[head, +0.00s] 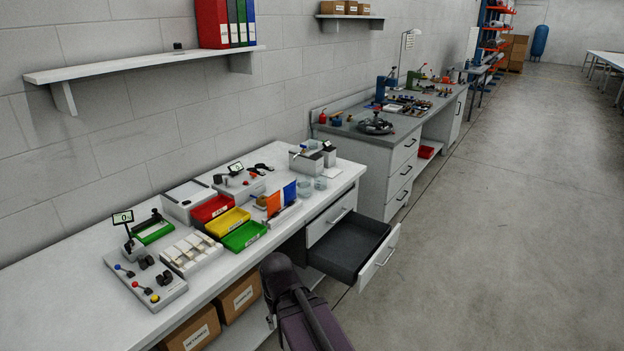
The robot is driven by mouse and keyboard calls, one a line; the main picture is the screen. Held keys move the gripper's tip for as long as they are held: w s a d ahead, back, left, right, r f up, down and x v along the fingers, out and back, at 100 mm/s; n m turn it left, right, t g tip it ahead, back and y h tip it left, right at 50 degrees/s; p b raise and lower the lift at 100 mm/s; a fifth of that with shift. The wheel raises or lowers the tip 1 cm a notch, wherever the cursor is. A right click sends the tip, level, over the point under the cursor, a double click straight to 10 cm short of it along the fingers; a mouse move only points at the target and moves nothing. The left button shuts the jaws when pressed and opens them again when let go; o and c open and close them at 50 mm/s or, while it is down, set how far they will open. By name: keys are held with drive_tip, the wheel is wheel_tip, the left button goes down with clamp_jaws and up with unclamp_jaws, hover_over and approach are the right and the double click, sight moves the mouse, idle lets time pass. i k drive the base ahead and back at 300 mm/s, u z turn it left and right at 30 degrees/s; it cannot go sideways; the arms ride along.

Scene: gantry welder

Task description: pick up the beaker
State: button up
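Two small clear glass vessels that look like beakers stand on the white workbench (110,320) near its right end. One glass vessel (304,189) is beside the blue panel, and the other glass vessel (320,183) is just right of it, close to the bench's front edge. They are too small to tell which one is the beaker. Part of my arm rises at the bottom centre, in front of the bench and apart from the glassware. My gripper is not visible.
A drawer (383,258) stands open below the glassware, jutting into the aisle. Red, yellow and green bins (228,222) and orange and blue panels (273,204) are left of the glassware. A grey box unit (306,161) stands behind. Open floor (480,230) lies right.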

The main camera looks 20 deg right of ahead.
sight(321, 182)
drive_tip(key=z, duration=0.25)
drive_tip(key=i, duration=1.1)
drive_tip(key=z, duration=0.5)
